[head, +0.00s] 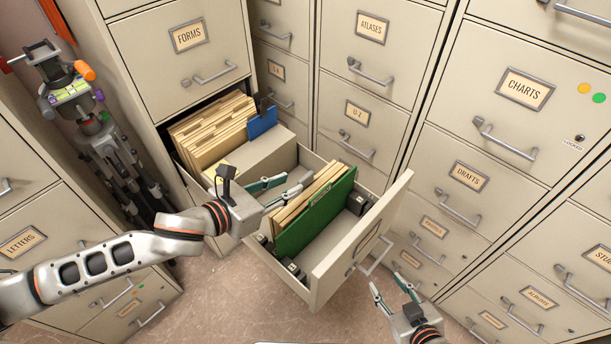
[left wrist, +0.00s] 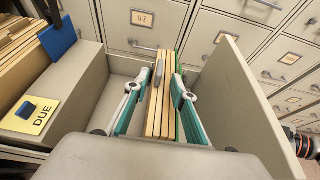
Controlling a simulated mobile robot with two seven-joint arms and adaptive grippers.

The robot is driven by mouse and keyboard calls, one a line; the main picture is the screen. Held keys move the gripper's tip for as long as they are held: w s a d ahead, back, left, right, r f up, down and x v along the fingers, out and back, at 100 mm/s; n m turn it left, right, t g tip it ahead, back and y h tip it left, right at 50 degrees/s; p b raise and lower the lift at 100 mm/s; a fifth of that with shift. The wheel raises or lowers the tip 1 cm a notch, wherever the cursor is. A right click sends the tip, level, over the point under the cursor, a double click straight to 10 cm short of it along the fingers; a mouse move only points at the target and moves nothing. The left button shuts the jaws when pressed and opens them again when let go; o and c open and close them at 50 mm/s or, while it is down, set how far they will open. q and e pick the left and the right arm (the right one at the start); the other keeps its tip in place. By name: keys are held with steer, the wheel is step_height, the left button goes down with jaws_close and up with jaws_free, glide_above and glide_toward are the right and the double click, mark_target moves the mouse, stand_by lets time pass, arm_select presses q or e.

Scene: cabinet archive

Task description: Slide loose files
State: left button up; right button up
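The loose files (head: 312,196) are several tan folders standing upright beside a green folder (head: 318,212) in the front part of the open drawer (head: 345,262). My left gripper (head: 297,181) is open, its fingers over the drawer at the left end of these files. In the left wrist view the tan folders (left wrist: 158,110) show between the spread fingers (left wrist: 157,85); the green one is mostly hidden by the right finger. I cannot tell whether either finger touches them. My right gripper (head: 392,288) is open and empty outside the drawer, below the drawer handle (head: 377,257).
Packed folders (head: 212,128) with a blue divider (head: 262,124) fill the drawer's back. A flat beige block (head: 255,155) separates them from the front part; a yellow DUE card (left wrist: 30,115) lies there. Closed cabinets surround the drawer. A tripod-like stand (head: 115,150) is at left.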

mark_target(303, 178)
arm_select(q)
steer(key=x, duration=0.7)
steer(key=shift+w+d+f+b, duration=0.1)
steer(key=shift+w+d+b, duration=0.1)
steer(key=shift+b, duration=0.15)
jaws_close()
